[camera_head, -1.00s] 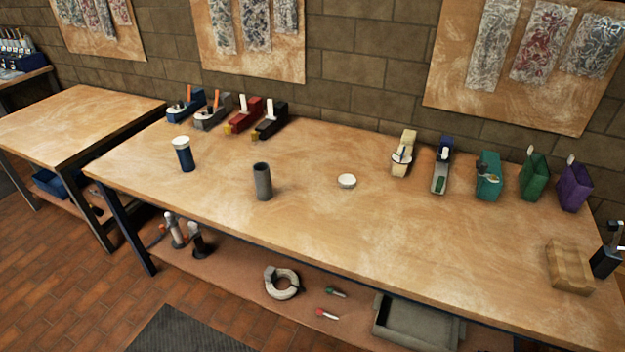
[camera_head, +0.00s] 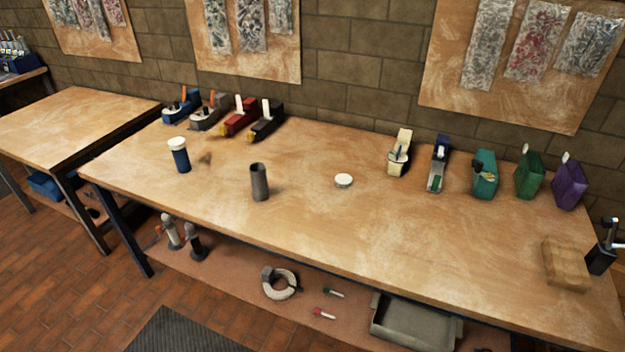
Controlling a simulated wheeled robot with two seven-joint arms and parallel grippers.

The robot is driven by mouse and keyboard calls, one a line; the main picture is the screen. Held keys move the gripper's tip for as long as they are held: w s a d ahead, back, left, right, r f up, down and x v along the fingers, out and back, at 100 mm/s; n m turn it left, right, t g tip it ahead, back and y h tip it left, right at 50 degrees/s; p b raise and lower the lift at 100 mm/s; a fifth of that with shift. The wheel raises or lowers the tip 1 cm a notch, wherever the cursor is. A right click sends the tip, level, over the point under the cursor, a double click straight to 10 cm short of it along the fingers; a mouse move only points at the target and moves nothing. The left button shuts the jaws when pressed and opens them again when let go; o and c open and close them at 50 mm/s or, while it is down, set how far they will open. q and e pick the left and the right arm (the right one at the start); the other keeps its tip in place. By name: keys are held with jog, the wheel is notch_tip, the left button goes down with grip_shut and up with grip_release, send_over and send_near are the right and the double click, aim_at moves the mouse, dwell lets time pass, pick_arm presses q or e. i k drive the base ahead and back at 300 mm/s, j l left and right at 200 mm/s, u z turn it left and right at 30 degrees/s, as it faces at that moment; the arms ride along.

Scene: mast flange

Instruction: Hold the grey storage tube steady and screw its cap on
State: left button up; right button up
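The grey storage tube (camera_head: 260,182) stands upright and open at the top near the middle-left of the workbench. A round white cap (camera_head: 343,181) lies flat on the bench to the right of the tube, apart from it. A blue tube with a white cap on it (camera_head: 180,155) stands upright to the left of the grey tube. Neither of my grippers shows in the head view.
The wooden workbench (camera_head: 330,228) is clear around tube and cap. Hand planes (camera_head: 238,117) line its back left edge. Several coloured holders (camera_head: 485,174) stand at the back right. A wooden block (camera_head: 566,265) sits at the right end. The lower shelf holds a grey tray (camera_head: 412,325).

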aim_at(259, 178)
jog(key=i+j+z, duration=0.25)
jog(key=j, duration=0.65)
jog(key=i+j+z, duration=0.1)
jog(key=j+z, duration=0.15)
jog(key=j, duration=0.65)
jog(key=j+z, duration=0.25)
jog(key=j, duration=0.65)
jog(key=i+j, duration=0.05)
